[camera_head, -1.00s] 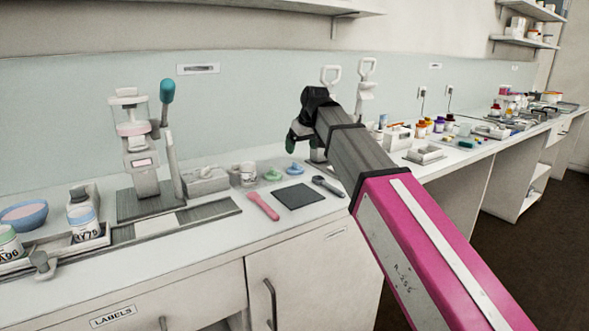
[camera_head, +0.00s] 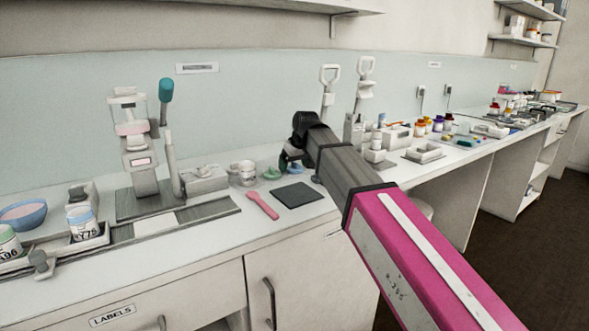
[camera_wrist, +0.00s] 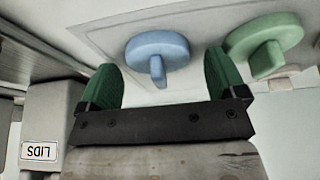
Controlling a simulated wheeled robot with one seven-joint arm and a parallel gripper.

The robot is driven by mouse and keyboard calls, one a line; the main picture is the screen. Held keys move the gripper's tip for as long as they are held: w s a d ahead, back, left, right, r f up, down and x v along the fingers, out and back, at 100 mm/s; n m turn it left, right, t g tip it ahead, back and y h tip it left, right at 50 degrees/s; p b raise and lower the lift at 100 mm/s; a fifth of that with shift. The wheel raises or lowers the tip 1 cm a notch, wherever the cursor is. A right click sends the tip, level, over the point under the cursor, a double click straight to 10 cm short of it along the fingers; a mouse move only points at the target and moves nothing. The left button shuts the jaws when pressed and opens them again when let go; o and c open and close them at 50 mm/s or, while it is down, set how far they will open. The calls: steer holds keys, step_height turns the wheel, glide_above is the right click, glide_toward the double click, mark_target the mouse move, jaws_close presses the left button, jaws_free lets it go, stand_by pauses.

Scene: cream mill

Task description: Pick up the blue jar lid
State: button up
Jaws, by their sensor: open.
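The blue jar lid (camera_wrist: 158,52) lies on the pale counter in the wrist view, with an upright tab on top. My gripper (camera_wrist: 163,76) is open, its green fingers apart on either side of the lid's tab, in line with it in the picture. The lid is not held; I cannot tell how high the fingers are above it. In the head view my gripper (camera_head: 288,158) is low over the counter by the small lids, and the blue lid (camera_head: 295,169) shows just below it, partly covered.
A green lid (camera_wrist: 265,42) lies right of the blue one in the wrist view. A holder labelled LIDS (camera_wrist: 40,140) is close at left. In the head view a dark mat (camera_head: 297,195) and pink spatula (camera_head: 262,205) lie in front. A press (camera_head: 135,150) stands left.

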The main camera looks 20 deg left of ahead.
steer(key=shift+c, duration=0.3)
steer(key=c, duration=0.9)
steer(key=shift+o, duration=0.2)
